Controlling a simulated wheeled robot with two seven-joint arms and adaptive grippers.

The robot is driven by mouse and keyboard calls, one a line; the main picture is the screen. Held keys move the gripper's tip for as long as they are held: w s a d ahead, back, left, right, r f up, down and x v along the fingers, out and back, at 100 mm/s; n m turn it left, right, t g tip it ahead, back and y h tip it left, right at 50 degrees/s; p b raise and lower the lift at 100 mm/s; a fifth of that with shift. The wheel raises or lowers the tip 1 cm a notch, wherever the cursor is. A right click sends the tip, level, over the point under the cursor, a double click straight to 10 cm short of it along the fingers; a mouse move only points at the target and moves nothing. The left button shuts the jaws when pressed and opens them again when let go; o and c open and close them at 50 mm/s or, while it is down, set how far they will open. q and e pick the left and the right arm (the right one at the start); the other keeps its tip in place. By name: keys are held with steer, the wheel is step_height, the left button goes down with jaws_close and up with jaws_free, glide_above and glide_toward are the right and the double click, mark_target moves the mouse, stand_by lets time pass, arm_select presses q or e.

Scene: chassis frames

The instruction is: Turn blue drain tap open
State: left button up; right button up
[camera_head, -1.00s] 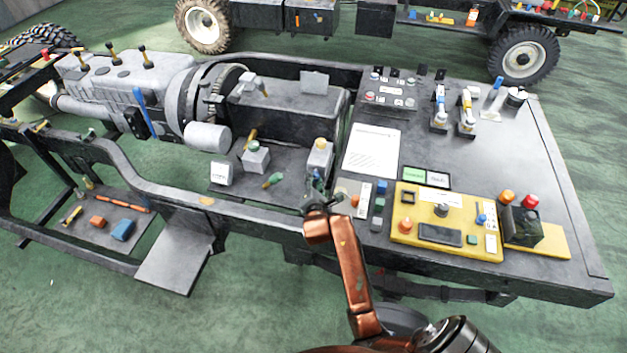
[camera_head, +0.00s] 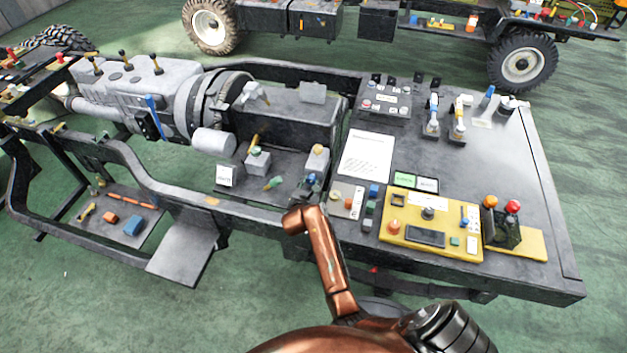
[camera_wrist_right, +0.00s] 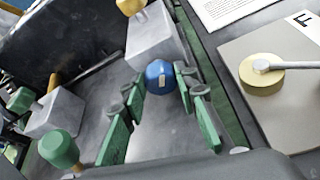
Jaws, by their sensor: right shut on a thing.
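The blue drain tap (camera_wrist_right: 160,76) shows as a round blue knob with a small pale mark, in the upper middle of the right wrist view. It sits in front of a grey block with a yellow cap (camera_wrist_right: 148,35). My right gripper (camera_wrist_right: 160,84) has its green-padded fingers on both sides of the blue knob and is shut on it. In the head view my right gripper (camera_head: 309,190) is small and dark at the deck's front edge, beside the grey block, and the tap is mostly hidden there. My left gripper is not in view.
Green knobs (camera_wrist_right: 58,148) and another grey block (camera_wrist_right: 55,113) stand left of the gripper. A panel with a round cream knob and lever (camera_wrist_right: 262,72) lies to the right. The yellow control box (camera_head: 425,232) and white sheet (camera_head: 366,158) are on the deck.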

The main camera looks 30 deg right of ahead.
steer(key=shift+w+a+n+g+h+p, duration=0.15)
steer(key=shift+n+g+h+p, duration=0.4)
steer(key=shift+n+p, duration=0.35)
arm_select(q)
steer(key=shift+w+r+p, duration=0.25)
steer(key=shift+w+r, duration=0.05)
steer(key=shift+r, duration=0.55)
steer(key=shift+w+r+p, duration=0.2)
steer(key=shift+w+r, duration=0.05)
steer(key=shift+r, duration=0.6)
arm_select(e)
steer(key=shift+f+n+g+h, duration=0.15)
steer(key=shift+n+g+h, duration=0.35)
steer(key=shift+n, duration=0.5)
steer(key=shift+c, duration=0.2)
steer(key=o, duration=0.9)
steer(key=shift+c, duration=0.2)
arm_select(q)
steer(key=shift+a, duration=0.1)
arm_select(e)
steer(key=shift+r, duration=0.25)
step_height(320, 180, up, 10)
steer(key=shift+f, duration=0.2)
